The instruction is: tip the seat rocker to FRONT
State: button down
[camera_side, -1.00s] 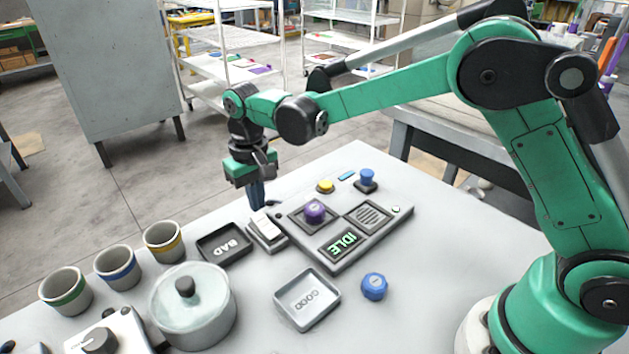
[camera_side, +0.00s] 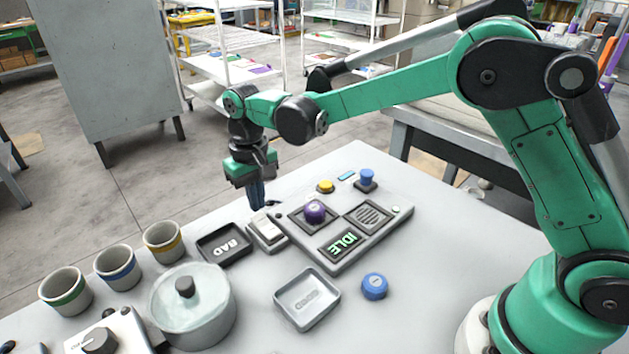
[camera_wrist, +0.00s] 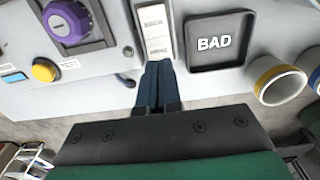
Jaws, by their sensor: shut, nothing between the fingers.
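The seat rocker (camera_side: 267,229) is a pale rocker switch on a grey block, between the BAD tray and the grey console. It also shows in the wrist view (camera_wrist: 154,28), upright in the picture, with small lettering at each end that I cannot read surely. My gripper (camera_side: 257,207) is shut and empty, pointing down at the rocker's far end. In the wrist view the blue fingertips (camera_wrist: 157,66) are together at the end of the rocker nearest them and cover its edge. I cannot tell whether they touch it.
The console (camera_side: 330,262) has a purple knob (camera_side: 314,211) and a screen reading IDLE (camera_side: 342,243). The BAD tray (camera_side: 224,244) is close on the rocker's other side.

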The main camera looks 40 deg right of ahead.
aim_at(260, 218)
jog(key=shift+f, duration=1.35)
dwell(0.5)
jog(key=shift+r, duration=3.55)
jog(key=shift+r, duration=0.1)
jog(key=s+d+r+t, duration=0.3)
jog(key=s+d+t, duration=0.4)
jog(key=s+d, duration=0.3)
jog(key=s, duration=0.4)
jog(key=shift+s, duration=0.4)
